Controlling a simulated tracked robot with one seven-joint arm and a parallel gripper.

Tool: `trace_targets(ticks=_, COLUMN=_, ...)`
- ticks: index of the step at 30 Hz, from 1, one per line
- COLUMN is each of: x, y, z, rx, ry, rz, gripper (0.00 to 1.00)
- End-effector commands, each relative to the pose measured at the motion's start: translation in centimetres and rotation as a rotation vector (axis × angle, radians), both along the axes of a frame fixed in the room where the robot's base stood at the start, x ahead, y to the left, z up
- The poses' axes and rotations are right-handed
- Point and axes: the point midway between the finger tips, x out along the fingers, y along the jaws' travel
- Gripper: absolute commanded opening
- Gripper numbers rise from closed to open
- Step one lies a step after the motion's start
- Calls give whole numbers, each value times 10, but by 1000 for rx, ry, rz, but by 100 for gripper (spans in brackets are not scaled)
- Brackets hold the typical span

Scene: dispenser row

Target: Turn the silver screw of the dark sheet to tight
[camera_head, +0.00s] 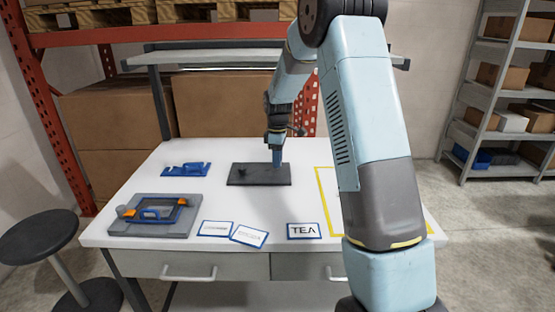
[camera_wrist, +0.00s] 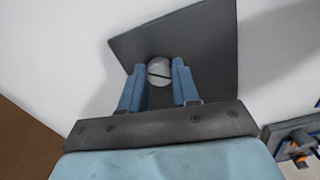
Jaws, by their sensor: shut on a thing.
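The dark sheet (camera_head: 258,174) lies flat on the white table. It also shows in the wrist view (camera_wrist: 215,60). The silver screw (camera_wrist: 159,71) stands on the sheet between my two fingers, and its slotted round head faces the camera. My gripper (camera_wrist: 158,80) has its blue fingers closed on the screw's sides. In the head view my gripper (camera_head: 277,158) points straight down at the right part of the sheet and hides the screw. A small dark knob (camera_head: 241,170) stands on the left part of the sheet. How tight the screw sits cannot be told.
A blue holder (camera_head: 186,169) lies left of the sheet. A grey tray (camera_head: 126,228) with a blue and orange tool is at the front left. Several cards, one the TEA card (camera_head: 303,231), lie in front. A yellow outline (camera_head: 323,202) marks the table's right side.

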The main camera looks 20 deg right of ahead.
Motion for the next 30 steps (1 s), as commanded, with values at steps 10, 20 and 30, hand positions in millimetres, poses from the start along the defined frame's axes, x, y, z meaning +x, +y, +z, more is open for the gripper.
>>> trace_targets(ticks=10, x=3, y=2, z=3, rx=2, ry=-10, rz=-325, gripper=0)
trace_targets(ticks=20, x=3, y=2, z=4, rx=2, ry=-11, rz=-639, gripper=0)
trace_targets(ticks=30, x=3, y=1, z=4, rx=2, ry=-9, rz=-963, gripper=0)
